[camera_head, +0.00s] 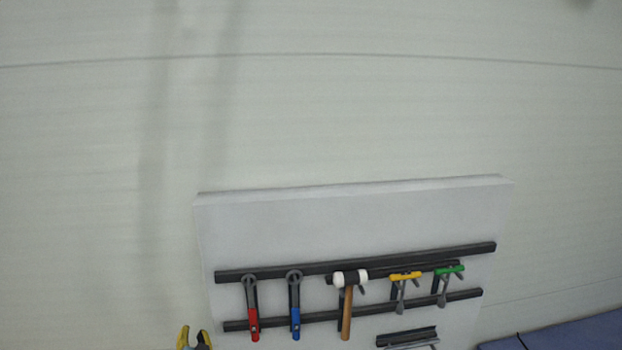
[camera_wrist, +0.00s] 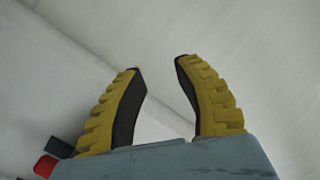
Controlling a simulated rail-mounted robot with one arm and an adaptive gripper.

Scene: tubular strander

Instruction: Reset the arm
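My gripper (camera_wrist: 160,85) shows large in the wrist view, with two yellow fingers that have black inner pads. The fingers are spread apart and nothing is between them. In the head view, the tips of my gripper (camera_head: 194,337) show at the bottom edge, left of the tool board. The rest of my arm is out of the picture there.
A grey tool board (camera_head: 330,220) on the pale wall carries a red-handled tool (camera_head: 253,315), a blue-handled tool (camera_head: 296,315), a mallet (camera_head: 347,310), a yellow tool (camera_head: 405,276) and a green tool (camera_head: 450,270). A blue surface (camera_head: 570,335) is at lower right. The upper wall is bare.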

